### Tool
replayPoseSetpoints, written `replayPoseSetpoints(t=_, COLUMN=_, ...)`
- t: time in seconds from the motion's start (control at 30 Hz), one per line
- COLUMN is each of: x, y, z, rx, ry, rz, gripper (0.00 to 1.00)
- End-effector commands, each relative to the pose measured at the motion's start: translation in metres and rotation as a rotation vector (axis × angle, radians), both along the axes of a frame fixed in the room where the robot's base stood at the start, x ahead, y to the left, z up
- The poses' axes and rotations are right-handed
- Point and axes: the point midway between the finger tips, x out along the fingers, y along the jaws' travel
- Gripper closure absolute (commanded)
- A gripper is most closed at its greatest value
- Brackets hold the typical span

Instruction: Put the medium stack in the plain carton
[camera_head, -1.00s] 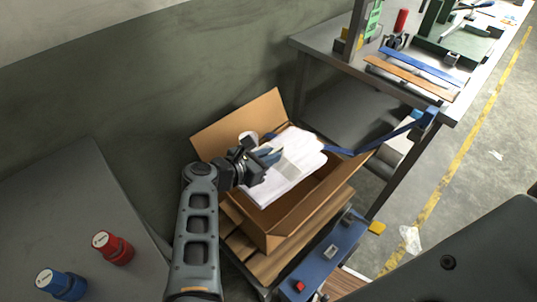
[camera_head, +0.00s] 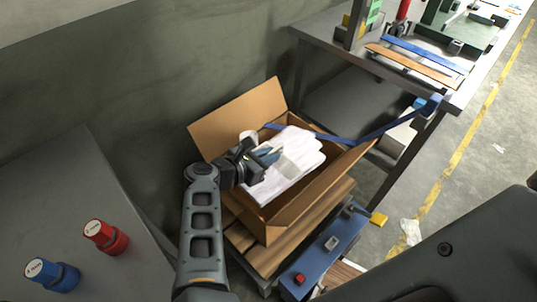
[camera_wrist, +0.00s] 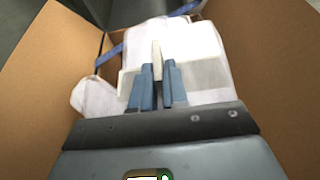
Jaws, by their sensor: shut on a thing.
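A stack of thin white gloves (camera_head: 304,154) with a pale band around it lies within the walls of an open brown carton (camera_head: 287,218). No print shows on the carton's visible sides. My gripper (camera_head: 264,157) is at the stack's left side, its blue fingers shut on the band. In the wrist view the fingers (camera_wrist: 157,85) pinch an upright pale tab of the band, with the white stack (camera_wrist: 185,38) behind and below. I cannot tell whether the stack touches the carton's bottom.
The carton stands on brown slats above a blue unit (camera_head: 325,250). A blue strap (camera_head: 380,131) crosses the carton's far right side. A metal workbench (camera_head: 330,40) stands behind right. A grey table at left bears a red pot (camera_head: 105,237) and a blue pot (camera_head: 52,274).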

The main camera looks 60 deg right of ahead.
Motion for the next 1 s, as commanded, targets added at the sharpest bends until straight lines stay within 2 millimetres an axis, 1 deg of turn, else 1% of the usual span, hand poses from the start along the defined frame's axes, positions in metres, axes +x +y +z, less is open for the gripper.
replayPoseSetpoints(t=0.23, x=0.000, y=0.000, z=-0.001, rx=-0.001, ry=0.000, rz=0.000, gripper=1.00)
replayPoseSetpoints(t=0.57, x=0.000, y=0.000, z=-0.012, rx=-0.001, ry=0.000, rz=0.000, gripper=1.00)
replayPoseSetpoints(t=0.6, x=0.000, y=0.000, z=-0.011, rx=-0.001, ry=0.000, rz=0.000, gripper=0.85)
replayPoseSetpoints(t=0.9, x=0.000, y=0.000, z=-0.010, rx=0.000, ry=0.000, rz=0.000, gripper=0.57)
replayPoseSetpoints(t=1.0, x=0.000, y=0.000, z=-0.010, rx=0.000, ry=0.000, rz=0.000, gripper=0.57)
